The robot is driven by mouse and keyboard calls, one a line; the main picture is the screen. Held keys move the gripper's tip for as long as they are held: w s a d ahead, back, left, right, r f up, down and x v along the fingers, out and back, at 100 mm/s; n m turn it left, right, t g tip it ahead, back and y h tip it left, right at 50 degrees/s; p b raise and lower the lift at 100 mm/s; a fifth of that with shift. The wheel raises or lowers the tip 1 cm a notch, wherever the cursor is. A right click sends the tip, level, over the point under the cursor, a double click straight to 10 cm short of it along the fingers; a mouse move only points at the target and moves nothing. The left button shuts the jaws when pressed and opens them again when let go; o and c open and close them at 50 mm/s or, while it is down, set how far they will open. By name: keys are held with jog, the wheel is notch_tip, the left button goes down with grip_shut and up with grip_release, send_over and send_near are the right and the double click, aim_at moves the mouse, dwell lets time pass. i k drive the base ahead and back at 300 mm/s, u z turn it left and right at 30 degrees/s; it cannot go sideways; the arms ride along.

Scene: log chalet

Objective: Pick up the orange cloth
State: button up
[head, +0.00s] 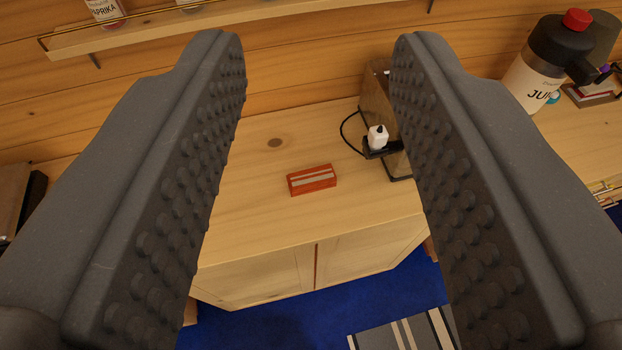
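The fingers do not touch the cloth.
A wooden box-like appliance (378,105) with a white item and a black cord stands right of the cloth. A shelf (160,33) with a paprika jar (104,10) runs above. The top left of the cloth is bare.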

aim_at(321, 177)
jog(key=u, duration=2.7)
jog(key=k, duration=1.05)
jog(key=z, duration=1.65)
jog(key=i, duration=1.05)
